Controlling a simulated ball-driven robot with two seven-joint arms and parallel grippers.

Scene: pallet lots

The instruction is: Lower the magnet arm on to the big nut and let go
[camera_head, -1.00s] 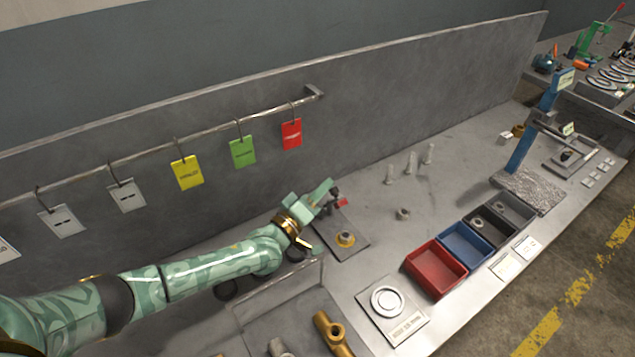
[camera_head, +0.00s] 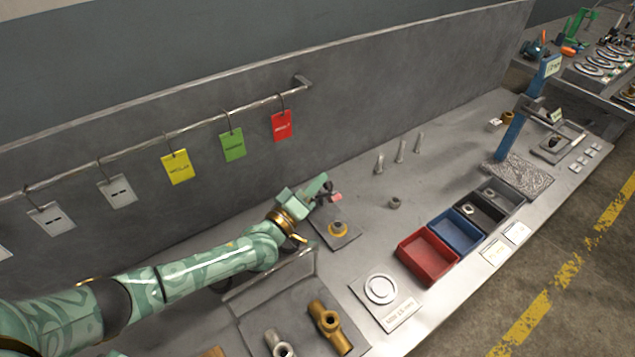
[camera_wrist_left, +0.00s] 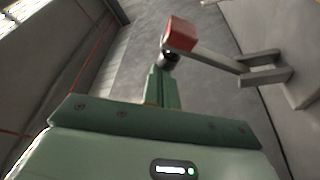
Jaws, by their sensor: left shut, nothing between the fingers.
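The big nut (camera_head: 338,228) sits in a brass-coloured ring on a dark square plate (camera_head: 346,240). The magnet arm's red end block (camera_head: 337,197) shows behind the nut, by my left gripper's fingertips. In the left wrist view the magnet arm (camera_wrist_left: 218,62) is a grey bar running from a forked bracket (camera_wrist_left: 268,74) to the red block (camera_wrist_left: 181,33), with a dark round knob (camera_wrist_left: 168,61) beneath. My left gripper (camera_head: 322,186) is shut and empty; its fingers (camera_wrist_left: 158,84) are close to the knob. I cannot tell whether they touch. My right gripper is not in view.
Red (camera_head: 428,258), blue (camera_head: 456,231) and dark bins stand to the right. Several upright pegs (camera_head: 400,152) and a small loose nut (camera_head: 394,202) stand behind them. Coloured tags hang from a rail (camera_head: 160,138). A low tray with brass fittings (camera_head: 328,322) lies in front.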

